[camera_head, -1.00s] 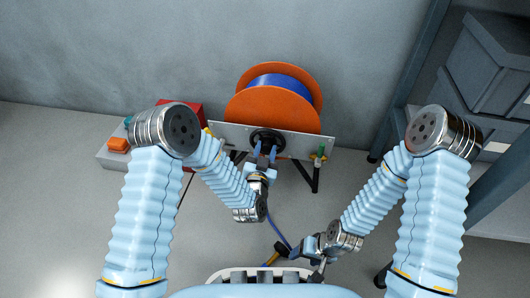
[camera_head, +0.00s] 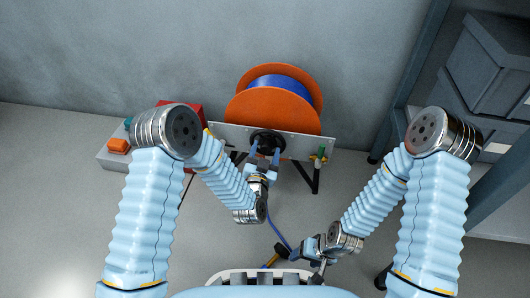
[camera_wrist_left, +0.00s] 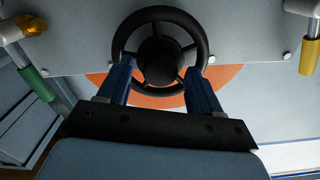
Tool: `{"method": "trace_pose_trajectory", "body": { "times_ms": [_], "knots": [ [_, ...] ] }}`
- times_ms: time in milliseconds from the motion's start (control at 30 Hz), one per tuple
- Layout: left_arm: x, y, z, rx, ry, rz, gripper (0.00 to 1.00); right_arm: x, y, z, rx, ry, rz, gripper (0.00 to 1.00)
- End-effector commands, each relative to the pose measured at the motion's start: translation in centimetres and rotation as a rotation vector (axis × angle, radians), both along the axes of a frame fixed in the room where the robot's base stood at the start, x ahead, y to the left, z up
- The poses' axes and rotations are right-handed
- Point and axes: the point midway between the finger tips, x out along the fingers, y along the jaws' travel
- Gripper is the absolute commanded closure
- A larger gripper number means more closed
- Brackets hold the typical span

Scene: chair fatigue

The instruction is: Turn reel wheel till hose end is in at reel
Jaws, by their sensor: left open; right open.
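The orange reel (camera_head: 270,108) with blue hose (camera_head: 282,84) wound on it stands against the wall behind a grey panel (camera_head: 225,131). The black reel wheel (camera_head: 268,137) is on the panel's front; it fills the top middle of the left wrist view (camera_wrist_left: 203,45). My left gripper (camera_head: 264,153) is open at the wheel, its blue fingers (camera_wrist_left: 160,85) at the lower left and lower right of the rim. I cannot tell whether they touch it. My right gripper (camera_head: 293,257) is open low in front, near the hose's loose run (camera_head: 278,232) and a dark-and-yellow piece (camera_head: 278,252).
A green-handled valve (camera_head: 319,156) is on the panel's right. A red box (camera_head: 184,112) and a grey case with an orange item (camera_head: 118,145) are at the left. Shelving with grey bins (camera_head: 490,65) stands at the right. Floor between is mostly clear.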

Motion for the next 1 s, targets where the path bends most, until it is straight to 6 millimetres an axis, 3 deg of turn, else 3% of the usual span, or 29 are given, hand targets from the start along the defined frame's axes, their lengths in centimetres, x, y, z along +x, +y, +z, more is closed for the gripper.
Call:
{"method": "trace_pose_trajectory", "body": {
  "times_ms": [233, 633, 700, 1000],
  "knots": [
    [-2.0, 0.3, 0.0, 0.001, 0.003, -0.002, 0.35, 0.0, 0.0, 0.3, 0.0, 0.0, 0.0, 0.36],
    [-11.1, 2.1, -0.1, 0.002, 0.005, -0.003, 0.35, 0.0, 0.0, 0.9, 0.0, 0.002, 0.001, 0.36],
    [-12.2, 2.2, -0.4, 0.002, 0.002, -0.006, 0.35, 0.0, 0.0, 0.1, 0.0, 0.001, 0.0, 0.36],
    [-13.6, 2.7, 0.0, 0.001, 0.0, 0.001, 0.35, 0.0, 0.0, -0.2, 0.0, 0.0, 0.0, 0.36]
  ]
}}
